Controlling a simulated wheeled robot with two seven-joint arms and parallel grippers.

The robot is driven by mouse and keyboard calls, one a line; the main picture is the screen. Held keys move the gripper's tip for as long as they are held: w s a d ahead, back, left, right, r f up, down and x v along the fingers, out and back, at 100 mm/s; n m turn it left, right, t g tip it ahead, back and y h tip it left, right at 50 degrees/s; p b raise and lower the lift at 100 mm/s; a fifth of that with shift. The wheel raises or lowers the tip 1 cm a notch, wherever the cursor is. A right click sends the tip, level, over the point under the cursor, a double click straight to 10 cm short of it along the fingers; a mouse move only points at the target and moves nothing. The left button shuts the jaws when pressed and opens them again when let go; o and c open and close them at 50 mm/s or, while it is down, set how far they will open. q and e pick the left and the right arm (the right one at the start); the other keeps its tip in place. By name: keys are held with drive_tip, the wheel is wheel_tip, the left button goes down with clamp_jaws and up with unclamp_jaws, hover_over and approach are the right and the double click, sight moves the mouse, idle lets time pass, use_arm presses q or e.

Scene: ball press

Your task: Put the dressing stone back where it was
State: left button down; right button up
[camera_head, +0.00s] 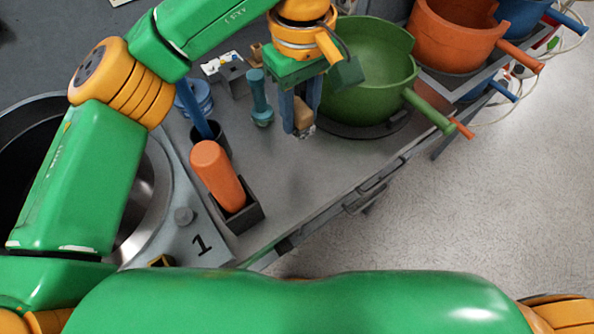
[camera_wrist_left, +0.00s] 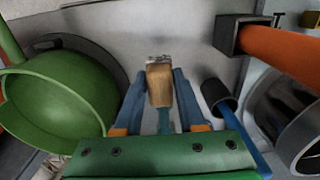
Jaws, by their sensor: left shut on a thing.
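My left gripper (camera_head: 304,132) is shut on a tan block with a grey, metallic-looking end, probably the dressing stone (camera_head: 303,115). The gripper points down and holds it over the grey bench top, in front of the green pot. In the left wrist view the dressing stone (camera_wrist_left: 160,84) sits between the two blue fingers of the left gripper (camera_wrist_left: 160,90), its grey end outward. I cannot tell whether that end touches the bench. My right gripper is not in view. The stone's former place cannot be told from these frames.
A green pot (camera_head: 365,75) stands right of the gripper; a teal dumbbell-shaped tool (camera_head: 259,95) stands close left. An orange cylinder (camera_head: 217,172) leans in a dark square holder (camera_head: 247,216). A dark cup (camera_head: 213,137) holds a blue rod. The bench front (camera_head: 290,185) is bare.

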use_arm(q)
drive_tip(key=f, duration=0.1)
drive_tip(key=a+f, duration=0.1)
drive_tip(key=f, duration=0.1)
drive_tip(key=shift+f+b, duration=0.1)
drive_tip(key=shift+b, duration=0.3)
wheel_tip(320, 180, down, 8)
drive_tip(key=shift+d+f+p, duration=0.1)
drive_tip(key=shift+d+p, duration=0.05)
drive_tip(key=shift+p, duration=0.85)
drive_tip(key=shift+f, duration=0.3)
drive_tip(key=c, duration=0.5)
unclamp_jaws()
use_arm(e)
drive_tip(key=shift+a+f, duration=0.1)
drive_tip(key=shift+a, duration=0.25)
